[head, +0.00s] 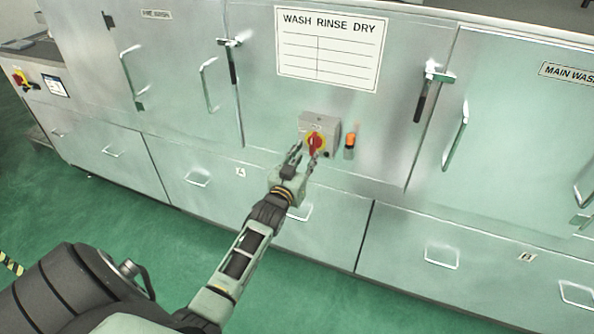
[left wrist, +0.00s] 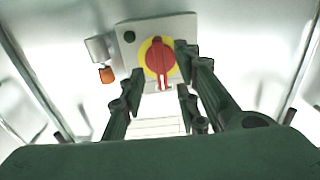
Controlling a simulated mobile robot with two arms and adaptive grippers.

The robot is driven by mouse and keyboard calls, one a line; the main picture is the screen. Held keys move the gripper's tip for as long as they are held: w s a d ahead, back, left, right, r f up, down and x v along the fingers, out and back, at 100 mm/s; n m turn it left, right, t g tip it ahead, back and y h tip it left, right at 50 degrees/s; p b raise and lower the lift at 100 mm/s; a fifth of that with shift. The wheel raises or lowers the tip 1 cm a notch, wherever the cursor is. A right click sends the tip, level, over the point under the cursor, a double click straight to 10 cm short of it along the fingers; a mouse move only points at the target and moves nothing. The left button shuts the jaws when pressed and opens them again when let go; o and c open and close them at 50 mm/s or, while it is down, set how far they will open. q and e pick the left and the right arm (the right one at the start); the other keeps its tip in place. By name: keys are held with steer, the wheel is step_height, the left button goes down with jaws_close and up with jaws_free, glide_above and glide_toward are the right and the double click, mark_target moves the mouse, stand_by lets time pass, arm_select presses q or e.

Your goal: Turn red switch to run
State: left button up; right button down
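The red switch (head: 315,142) is a red rotary handle on a yellow disc, mounted on a small grey box (head: 331,127) on the washer's front. In the left wrist view the red handle (left wrist: 160,58) points along the picture's vertical, with a green round spot beside it on the box. My left gripper (head: 306,154) is just in front of the switch. Its fingers (left wrist: 158,72) are spread apart with the handle between or just beyond them; I cannot tell if they touch it. The switch's position lettering is too small to read. My right gripper is not in view.
An orange lamp or button (head: 350,141) sits right of the switch box. Door handles (head: 209,85) and latches (head: 422,92) stick out from the steel front. A "WASH RINSE DRY" sign (head: 329,49) hangs above. Another red switch (head: 20,79) is at far left. The green floor is clear.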

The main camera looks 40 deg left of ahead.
arm_select(q)
steer(key=v, duration=0.8)
steer(key=shift+f, duration=0.1)
steer(key=s+d+f+m+g+h, duration=0.1)
steer(key=s+d+f+g, duration=0.3)
steer(key=f, duration=0.8)
steer(key=s+d+f+m+g+h+b, duration=0.1)
steer(key=s+d+f+g, duration=0.15)
steer(key=s+f, duration=0.75)
steer(key=s+d+f+g+h, duration=0.2)
steer(key=d+f, duration=0.2)
steer(key=f, duration=1.1)
steer(key=s+d+f+m+g, duration=0.1)
steer(key=s+f, duration=0.4)
steer(key=s, duration=0.6)
steer(key=s+d+f+m+g, duration=0.1)
steer(key=s+f+g, duration=0.3)
steer(key=s, duration=0.7)
steer(key=s+d+f+m+g, duration=0.1)
steer(key=s+d+f+g, duration=0.2)
steer(key=s+f, duration=0.5)
steer(key=s+b, duration=0.1)
steer(key=s, duration=0.2)
steer(key=shift+d, duration=0.3)
